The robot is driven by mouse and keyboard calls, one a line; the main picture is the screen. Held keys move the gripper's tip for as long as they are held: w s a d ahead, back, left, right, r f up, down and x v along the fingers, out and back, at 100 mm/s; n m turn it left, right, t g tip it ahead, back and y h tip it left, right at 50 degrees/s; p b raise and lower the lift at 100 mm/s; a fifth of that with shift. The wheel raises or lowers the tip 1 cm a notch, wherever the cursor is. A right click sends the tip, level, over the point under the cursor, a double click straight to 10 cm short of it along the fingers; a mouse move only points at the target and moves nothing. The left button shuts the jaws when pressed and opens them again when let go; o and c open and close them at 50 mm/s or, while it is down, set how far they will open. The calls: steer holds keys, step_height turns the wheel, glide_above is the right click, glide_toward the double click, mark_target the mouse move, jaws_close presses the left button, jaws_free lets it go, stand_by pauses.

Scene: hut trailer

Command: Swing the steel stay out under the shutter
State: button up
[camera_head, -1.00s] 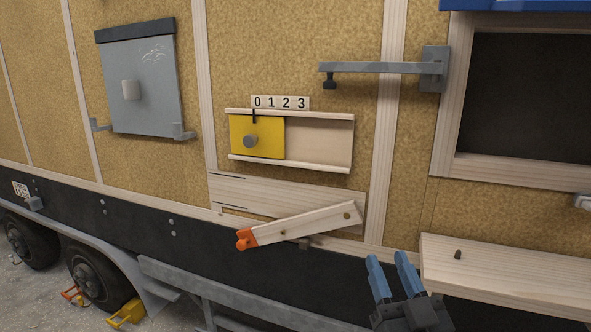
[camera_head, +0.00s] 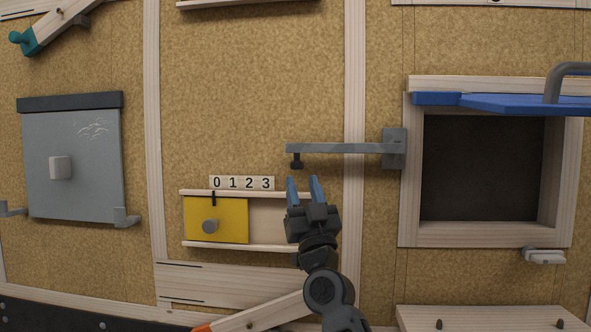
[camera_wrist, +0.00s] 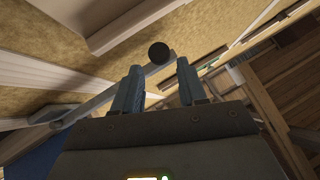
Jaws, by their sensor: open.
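The steel stay (camera_head: 340,148) is a grey bar on a wall bracket (camera_head: 395,148), left of the window opening. It lies level along the wall and points left, with a dark knob (camera_head: 297,161) hanging under its free end. The blue shutter (camera_head: 500,102) is raised over the opening and has a grey handle. My gripper (camera_head: 303,182) is open and empty, its blue fingers pointing up just below the knob. In the wrist view the round dark knob (camera_wrist: 159,53) shows just beyond the open fingertips (camera_wrist: 160,70), apart from them. The stay (camera_wrist: 100,100) runs to the lower left there.
A grey hatch (camera_head: 72,165) is at the left. A wooden shelf (camera_head: 480,318) with pegs is at lower right. A white latch (camera_head: 543,256) sits under the window.

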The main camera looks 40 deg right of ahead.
steer(key=shift+p+x, duration=0.45)
steer(key=shift+x, duration=1.7)
jaws_close()
